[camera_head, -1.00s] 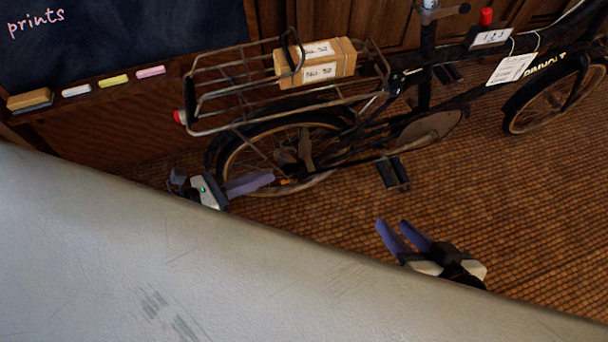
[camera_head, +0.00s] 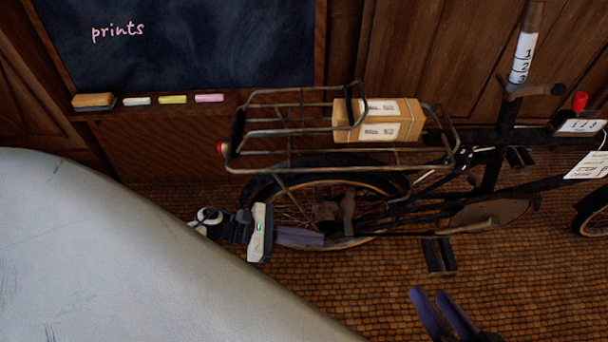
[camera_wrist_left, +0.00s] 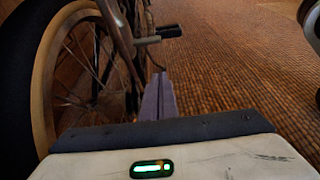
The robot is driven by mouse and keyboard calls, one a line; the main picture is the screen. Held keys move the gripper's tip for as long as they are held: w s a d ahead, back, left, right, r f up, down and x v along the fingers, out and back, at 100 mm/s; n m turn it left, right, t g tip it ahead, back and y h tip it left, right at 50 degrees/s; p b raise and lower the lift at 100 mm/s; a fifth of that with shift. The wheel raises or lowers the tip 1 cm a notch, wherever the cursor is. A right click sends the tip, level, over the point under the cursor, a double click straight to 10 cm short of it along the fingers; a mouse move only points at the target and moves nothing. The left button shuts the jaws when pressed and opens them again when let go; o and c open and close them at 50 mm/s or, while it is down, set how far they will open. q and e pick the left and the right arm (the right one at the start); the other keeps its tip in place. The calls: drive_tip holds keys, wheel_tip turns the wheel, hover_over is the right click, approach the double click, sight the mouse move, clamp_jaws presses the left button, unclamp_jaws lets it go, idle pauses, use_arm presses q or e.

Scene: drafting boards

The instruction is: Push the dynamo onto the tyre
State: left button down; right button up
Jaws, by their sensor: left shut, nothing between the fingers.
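The rear wheel's dark tyre (camera_head: 262,186) stands upright under the bicycle's rack; it fills the left of the left wrist view (camera_wrist_left: 18,75). My left gripper (camera_head: 321,239) is shut and empty, pointing right in front of the lower wheel. In the left wrist view its fingers (camera_wrist_left: 159,82) lie just right of the spokes. My right gripper (camera_head: 428,292) is open and empty, lower right.
A pale, curved-edged surface (camera_head: 120,260) fills the lower left. A pedal (camera_head: 438,256) hangs right of the wheel. A chalkboard (camera_head: 200,45) stands behind. The tiled floor (camera_head: 330,285) is clear in front.

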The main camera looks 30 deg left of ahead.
sight(349, 213)
use_arm(q)
drive_tip(key=b+x, duration=0.1)
drive_tip(key=x, duration=0.5)
drive_tip(key=shift+a+r, duration=0.1)
drive_tip(key=shift+r, duration=1.9)
use_arm(e)
drive_tip(key=shift+a+r+y, duration=0.4)
drive_tip(key=shift+r, duration=0.3)
drive_tip(key=shift+f, duration=0.1)
